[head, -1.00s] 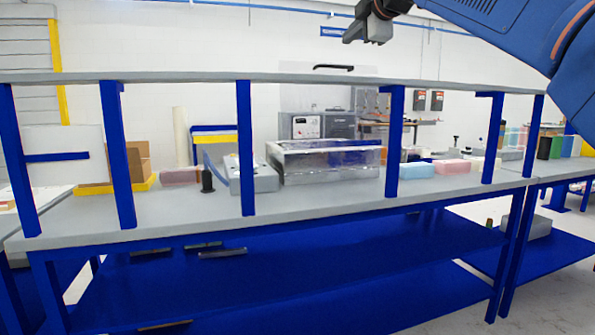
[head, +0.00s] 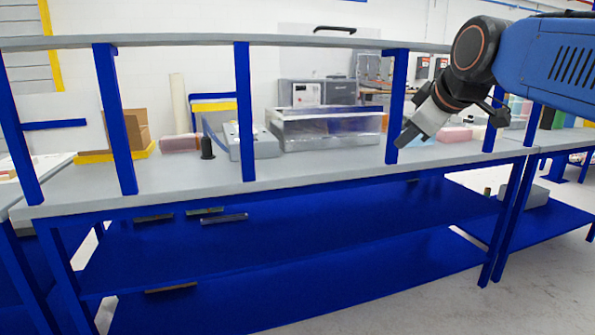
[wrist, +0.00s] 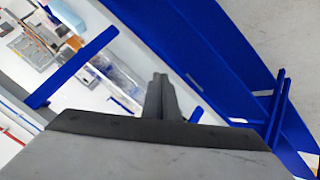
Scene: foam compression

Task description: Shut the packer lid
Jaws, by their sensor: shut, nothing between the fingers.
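The packer (head: 325,133) is a clear-walled box with a silver frame on the grey bench, behind the blue posts. Its lid (head: 300,30) appears as a clear upright panel above and behind the box, with a black handle (head: 333,29) at its top. The shelf board hides part of the panel. My gripper (head: 403,143) is shut and empty, pointing down and left. In the head view it overlaps a blue post, to the right of the packer and well below the handle. The wrist view shows its closed dark fingers (wrist: 160,80); a clear box-like shape there may be the packer.
A grey shelf board (head: 200,41) on several blue posts (head: 244,110) crosses in front of the packer. A grey box device (head: 262,145) and a dark cylinder (head: 207,148) stand to its left. Pink foam blocks (head: 181,142) lie farther left.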

